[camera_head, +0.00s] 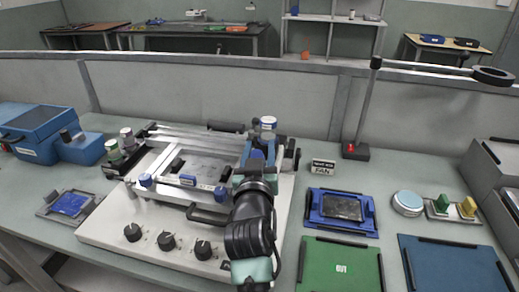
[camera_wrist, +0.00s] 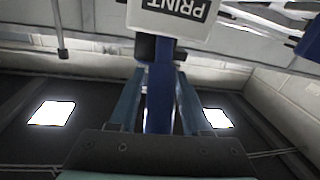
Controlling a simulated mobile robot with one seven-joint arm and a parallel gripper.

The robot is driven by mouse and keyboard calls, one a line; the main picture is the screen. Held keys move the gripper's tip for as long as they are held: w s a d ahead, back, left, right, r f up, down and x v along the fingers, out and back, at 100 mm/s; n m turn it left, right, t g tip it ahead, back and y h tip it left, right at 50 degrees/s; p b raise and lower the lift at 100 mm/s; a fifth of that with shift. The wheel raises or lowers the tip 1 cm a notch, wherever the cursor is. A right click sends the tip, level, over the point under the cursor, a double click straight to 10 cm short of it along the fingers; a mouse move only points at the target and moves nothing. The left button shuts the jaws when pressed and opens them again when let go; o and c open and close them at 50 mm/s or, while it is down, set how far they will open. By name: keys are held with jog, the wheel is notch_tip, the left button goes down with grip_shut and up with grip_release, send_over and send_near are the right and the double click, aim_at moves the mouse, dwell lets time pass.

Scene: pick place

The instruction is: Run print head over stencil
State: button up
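The white stencil printer (camera_head: 110,222) stands on the bench at centre left, with rails and a frame over its top. The stencil (camera_head: 212,167) shows as a dark, shiny area inside the frame. My gripper (camera_head: 257,158) is at the right side of the frame, at the print head (camera_head: 245,178), which my arm partly hides. In the wrist view my gripper's fingers (camera_wrist: 160,75) stand either side of an upright blue handle (camera_wrist: 160,100) and appear closed on it near their tips. A "PRINT" label (camera_wrist: 180,8) shows just beyond the handle.
A blue fixture with a dark board (camera_head: 342,207), a green mat (camera_head: 338,265) and a blue mat (camera_head: 455,265) lie to the right. A blue machine (camera_head: 45,130) is at far left.

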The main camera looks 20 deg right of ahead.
grip_shut()
dwell(1.1)
